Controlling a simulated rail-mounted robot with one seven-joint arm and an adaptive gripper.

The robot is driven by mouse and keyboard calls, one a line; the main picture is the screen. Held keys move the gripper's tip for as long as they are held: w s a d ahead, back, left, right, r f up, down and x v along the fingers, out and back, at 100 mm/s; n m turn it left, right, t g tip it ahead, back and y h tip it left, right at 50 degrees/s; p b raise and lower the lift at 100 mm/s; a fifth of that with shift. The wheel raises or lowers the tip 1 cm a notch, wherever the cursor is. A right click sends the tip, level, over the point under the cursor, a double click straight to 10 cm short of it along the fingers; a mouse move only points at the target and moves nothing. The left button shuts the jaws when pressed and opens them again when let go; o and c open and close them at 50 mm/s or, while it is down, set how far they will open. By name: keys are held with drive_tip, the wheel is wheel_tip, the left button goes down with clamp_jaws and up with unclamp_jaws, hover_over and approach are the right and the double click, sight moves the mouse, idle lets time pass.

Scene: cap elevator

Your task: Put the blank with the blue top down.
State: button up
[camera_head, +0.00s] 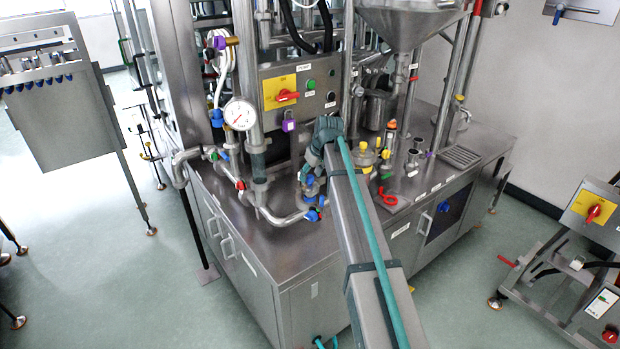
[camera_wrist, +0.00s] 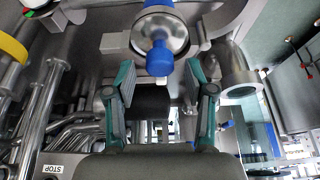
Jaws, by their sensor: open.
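In the wrist view, a round silver fitting (camera_wrist: 170,34) with a blue knob (camera_wrist: 159,60) shows just beyond my fingertips. I cannot tell for sure that it is the blank with the blue top. My gripper (camera_wrist: 160,82) is open, with its teal fingers apart and nothing visible gripped between them. The blue knob appears between the tips in the picture; contact cannot be told. In the head view, my arm comes down over the front of the steel machine and hides part of the work area. Small blue parts (camera_head: 312,214) show beside the arm's end.
The steel machine's top (camera_head: 265,240) carries bent pipes, a pressure gauge (camera_head: 240,114) and a control box with a red switch (camera_head: 288,96). A red-handled part (camera_head: 387,197) lies right of my arm. The front left of the top is bare.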

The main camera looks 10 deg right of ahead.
drive_tip(key=b+v, duration=0.2)
drive_tip(key=v, duration=0.8)
drive_tip(key=shift+s+r, duration=0.1)
